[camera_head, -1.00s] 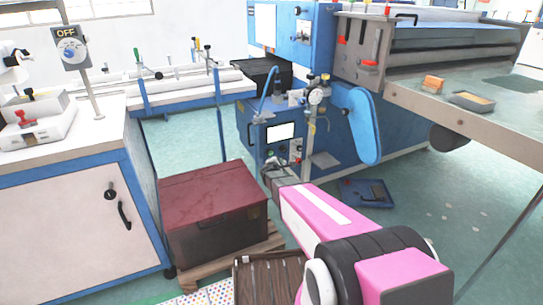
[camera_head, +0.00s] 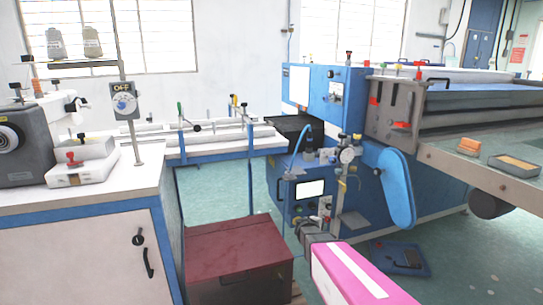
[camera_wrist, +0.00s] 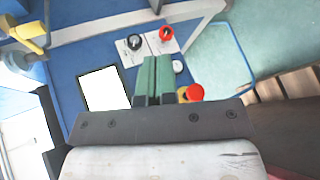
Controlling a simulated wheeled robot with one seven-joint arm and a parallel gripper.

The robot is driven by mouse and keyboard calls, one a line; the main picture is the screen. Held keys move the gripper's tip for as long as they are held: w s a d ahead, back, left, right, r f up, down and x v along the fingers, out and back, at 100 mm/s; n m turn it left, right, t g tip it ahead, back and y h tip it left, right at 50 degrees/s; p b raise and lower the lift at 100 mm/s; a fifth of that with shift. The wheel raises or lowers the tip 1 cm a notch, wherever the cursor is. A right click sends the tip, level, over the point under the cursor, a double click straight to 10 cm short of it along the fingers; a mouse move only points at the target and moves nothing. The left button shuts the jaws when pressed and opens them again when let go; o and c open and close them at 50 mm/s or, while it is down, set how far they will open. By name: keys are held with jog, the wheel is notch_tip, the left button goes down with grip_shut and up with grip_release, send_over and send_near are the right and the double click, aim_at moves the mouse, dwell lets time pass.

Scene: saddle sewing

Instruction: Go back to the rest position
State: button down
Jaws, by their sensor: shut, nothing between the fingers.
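My gripper (camera_wrist: 157,75) shows in the wrist view with its two green fingers together and nothing between them. Behind the fingers is the blue front of a machine with a white screen (camera_wrist: 104,89), a black knob and red buttons (camera_wrist: 194,92). In the head view my gripper (camera_head: 316,234) is small, at the end of my pink arm, in front of the blue machine (camera_head: 285,185). Its fingertips are hard to make out there. I cannot tell how far it is from the panel.
A dark red chest (camera_head: 240,258) stands on the floor left of my arm. A white cabinet (camera_head: 85,255) with a blue frame is at the left. A blue tray (camera_head: 398,258) lies on the floor to the right. Green floor is open at the right.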

jog(key=s+a+r+m+g+y, duration=0.1)
jog(key=s+a+m+g+y, duration=0.1)
jog(key=s, duration=0.6)
jog(key=s+a+r+m+g+y, duration=0.1)
jog(key=s+m+g+y, duration=0.3)
jog(key=s, duration=0.5)
jog(key=s+a+r+m+g+y, duration=0.1)
jog(key=s+a+m+g+y, duration=0.2)
jog(key=s+m, duration=0.2)
jog(key=s, duration=0.3)
jog(key=shift+s+a+r, duration=0.25)
jog(key=shift+s, duration=0.1)
